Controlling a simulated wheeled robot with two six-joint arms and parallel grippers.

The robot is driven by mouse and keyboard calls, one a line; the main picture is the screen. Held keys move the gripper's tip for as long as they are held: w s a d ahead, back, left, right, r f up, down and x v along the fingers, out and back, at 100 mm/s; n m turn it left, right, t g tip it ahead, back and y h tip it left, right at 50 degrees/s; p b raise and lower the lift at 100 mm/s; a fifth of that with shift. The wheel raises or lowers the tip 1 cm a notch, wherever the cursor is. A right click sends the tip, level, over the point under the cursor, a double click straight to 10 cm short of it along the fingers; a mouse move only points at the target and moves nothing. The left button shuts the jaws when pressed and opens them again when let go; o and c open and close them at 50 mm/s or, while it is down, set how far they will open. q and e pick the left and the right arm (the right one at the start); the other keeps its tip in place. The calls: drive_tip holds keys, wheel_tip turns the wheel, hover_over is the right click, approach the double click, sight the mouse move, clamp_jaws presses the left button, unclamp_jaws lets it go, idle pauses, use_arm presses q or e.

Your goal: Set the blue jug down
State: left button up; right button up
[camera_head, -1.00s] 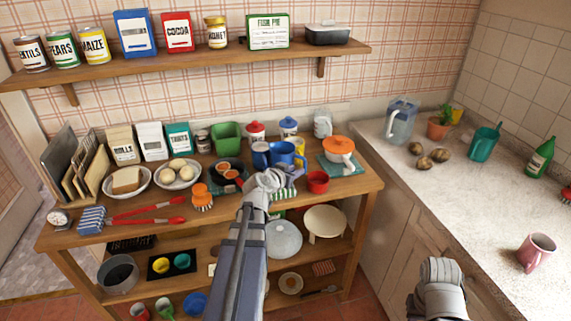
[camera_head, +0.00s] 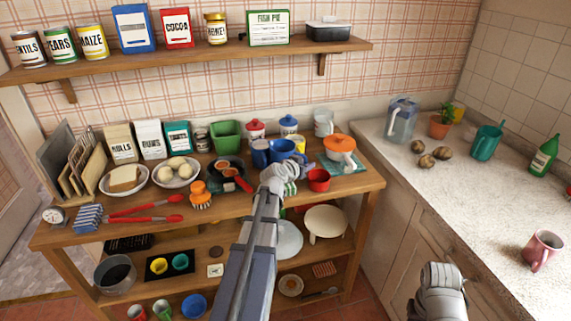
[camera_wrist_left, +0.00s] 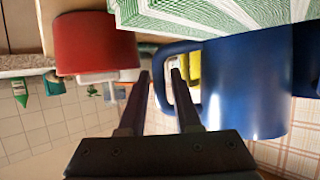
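The blue jug (camera_head: 283,151) is upright on the rear part of the wooden worktop, beside a darker blue mug (camera_head: 260,154). In the left wrist view, which is upside down, the jug (camera_wrist_left: 245,85) fills the right side. My left gripper (camera_wrist_left: 161,75) has one finger on each side of the jug's handle, close against it. In the head view this gripper (camera_head: 279,176) covers the handle area. Whether the jug's base touches the worktop is hidden. My right gripper (camera_head: 442,275) is low on the right, away from the jug; its fingers cannot be made out.
A red pot (camera_head: 318,180) stands just right of my left gripper. A green striped cloth (camera_wrist_left: 200,18) lies close by the jug. Canisters (camera_head: 289,125) line the back; little room is free.

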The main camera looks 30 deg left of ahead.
use_arm(q)
clamp_jaws()
drive_tip(key=shift+r, duration=0.1)
idle(1.2)
